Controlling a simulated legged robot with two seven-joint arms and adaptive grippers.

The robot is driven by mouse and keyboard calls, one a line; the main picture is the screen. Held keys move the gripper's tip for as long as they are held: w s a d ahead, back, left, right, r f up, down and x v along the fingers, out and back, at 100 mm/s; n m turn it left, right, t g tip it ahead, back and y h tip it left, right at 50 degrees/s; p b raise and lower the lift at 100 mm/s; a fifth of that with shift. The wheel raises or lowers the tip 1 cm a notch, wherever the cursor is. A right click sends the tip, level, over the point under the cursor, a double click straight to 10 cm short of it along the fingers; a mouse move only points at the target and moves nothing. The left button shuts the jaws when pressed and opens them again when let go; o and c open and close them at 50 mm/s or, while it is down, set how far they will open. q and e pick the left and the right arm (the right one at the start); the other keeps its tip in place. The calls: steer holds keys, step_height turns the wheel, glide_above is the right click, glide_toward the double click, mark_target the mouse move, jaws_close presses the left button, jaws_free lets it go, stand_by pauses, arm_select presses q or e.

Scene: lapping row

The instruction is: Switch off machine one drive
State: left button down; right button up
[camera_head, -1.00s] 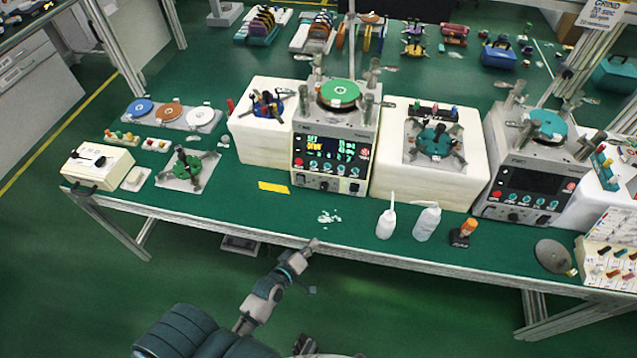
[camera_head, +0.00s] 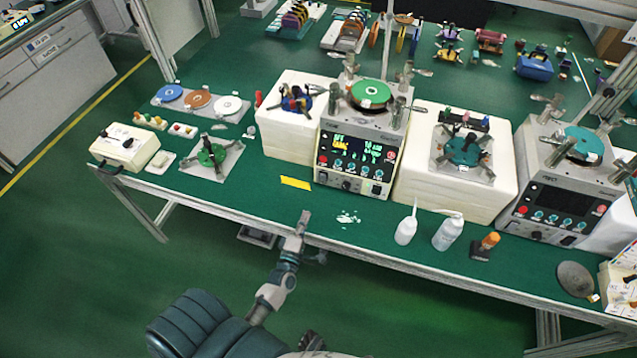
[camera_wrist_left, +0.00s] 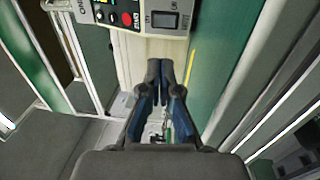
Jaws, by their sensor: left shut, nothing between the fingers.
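Machine one appears to be the lapping machine (camera_head: 355,150) with a green disc on top and a lit display, at the middle of the bench. Its front panel has a red button, a row of knobs and a dark switch (camera_head: 377,189) at the lower right. In the left wrist view a control panel (camera_wrist_left: 140,14) shows at the top, with a red button and a rocker switch (camera_wrist_left: 164,20). My left gripper (camera_head: 304,216) is shut and empty, at the bench's front edge, apart from the machine. Its closed fingers (camera_wrist_left: 166,84) point toward that panel. My right gripper is not in view.
A second machine (camera_head: 560,190) with a dark display stands at the right. Two white bottles (camera_head: 447,232) and an orange-capped item (camera_head: 487,245) stand near the front edge. A yellow strip (camera_head: 296,183) and white scraps (camera_head: 348,217) lie before machine one.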

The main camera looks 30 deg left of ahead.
arm_select(q)
steer(key=shift+w, duration=0.4)
glide_toward(322, 176)
steer(key=shift+x, duration=1.15)
steer(key=x, duration=0.4)
steer(key=shift+a+f, duration=0.15)
steer(key=shift+f, duration=0.05)
steer(key=shift+w+a, duration=0.2)
steer(key=shift+w, duration=0.25)
steer(key=shift+d, duration=0.15)
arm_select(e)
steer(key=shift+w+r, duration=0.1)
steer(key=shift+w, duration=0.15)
arm_select(q)
steer(key=shift+d, duration=0.1)
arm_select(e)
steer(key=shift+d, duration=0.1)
arm_select(q)
steer(key=shift+w+r, duration=0.25)
steer(key=shift+r, duration=0.05)
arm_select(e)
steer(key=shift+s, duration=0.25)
